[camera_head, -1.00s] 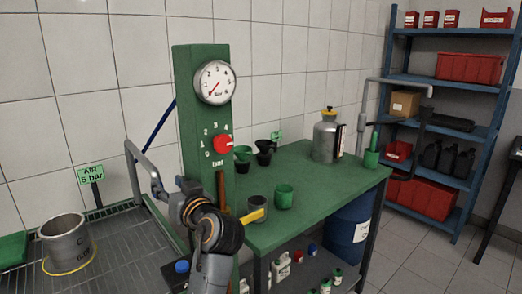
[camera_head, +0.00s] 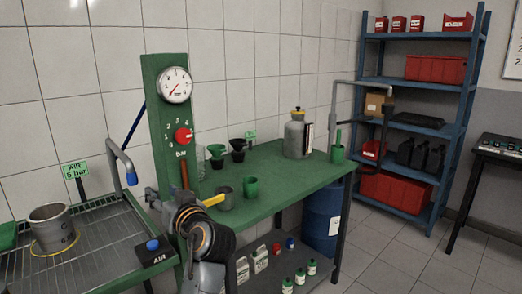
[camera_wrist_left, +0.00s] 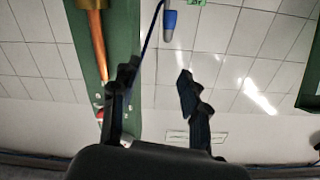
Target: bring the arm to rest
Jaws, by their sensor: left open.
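My left arm comes up from the bottom of the head view, with its gripper (camera_head: 152,196) in front of the green gauge post (camera_head: 160,130). In the left wrist view the two dark fingers (camera_wrist_left: 158,75) stand apart, with nothing between them. The post and a copper-coloured handle (camera_wrist_left: 97,50) show left of the fingers there. A blue-tipped hose end (camera_wrist_left: 170,22) hangs beyond the fingers. My right gripper is not in view.
A green workbench (camera_head: 290,165) with cups, funnels and a metal can (camera_head: 297,138) stands right of the arm. A wire-rack table with a steel pot (camera_head: 52,228) is at left. A blue shelf (camera_head: 415,130) and open floor lie to the right.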

